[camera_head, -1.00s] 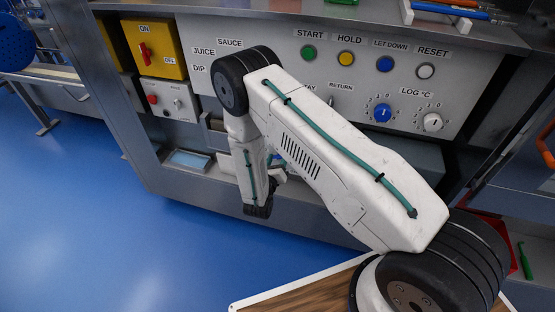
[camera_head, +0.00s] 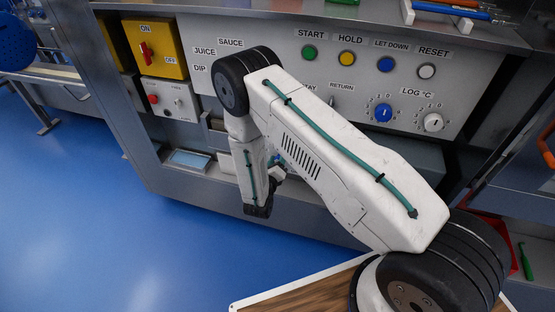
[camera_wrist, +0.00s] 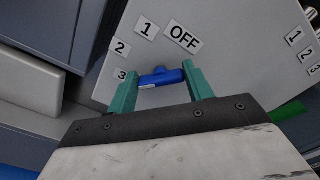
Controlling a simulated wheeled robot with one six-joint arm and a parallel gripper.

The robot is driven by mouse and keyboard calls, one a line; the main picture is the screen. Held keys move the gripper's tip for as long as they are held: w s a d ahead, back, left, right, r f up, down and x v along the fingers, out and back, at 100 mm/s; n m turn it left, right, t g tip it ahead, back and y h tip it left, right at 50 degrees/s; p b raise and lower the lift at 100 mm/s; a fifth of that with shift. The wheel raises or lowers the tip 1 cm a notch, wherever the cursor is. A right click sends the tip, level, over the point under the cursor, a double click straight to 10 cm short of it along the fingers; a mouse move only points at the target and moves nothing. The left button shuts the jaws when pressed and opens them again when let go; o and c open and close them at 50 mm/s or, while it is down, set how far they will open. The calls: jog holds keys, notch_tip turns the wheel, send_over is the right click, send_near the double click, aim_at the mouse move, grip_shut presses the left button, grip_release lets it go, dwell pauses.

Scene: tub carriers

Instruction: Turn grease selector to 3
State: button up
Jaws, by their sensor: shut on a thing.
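In the wrist view a blue selector handle (camera_wrist: 163,77) sits on a light grey panel with labels OFF (camera_wrist: 185,37), 1 (camera_wrist: 147,28), 2 (camera_wrist: 121,47) and 3 (camera_wrist: 122,75) arcing around it. My gripper (camera_wrist: 160,71) has its two green fingers shut on the handle, one at each end. The handle lies nearly crosswise in the picture, its left end close to the 3 label. A small pale mark shows near that left end. No grease label is readable. In the head view my arm hides the selector and most of my gripper.
A second set of numbers (camera_wrist: 304,53) is at the wrist view's right edge, with a green object (camera_wrist: 288,112) below. In the head view the front panel (camera_head: 470,100) carries buttons and dials. A yellow switch box (camera_head: 155,48) is at left, with open blue floor (camera_head: 90,220) below.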

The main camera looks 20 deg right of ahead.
jog(key=o, duration=1)
jog(key=v, duration=0.8)
jog(key=shift+w, duration=0.1)
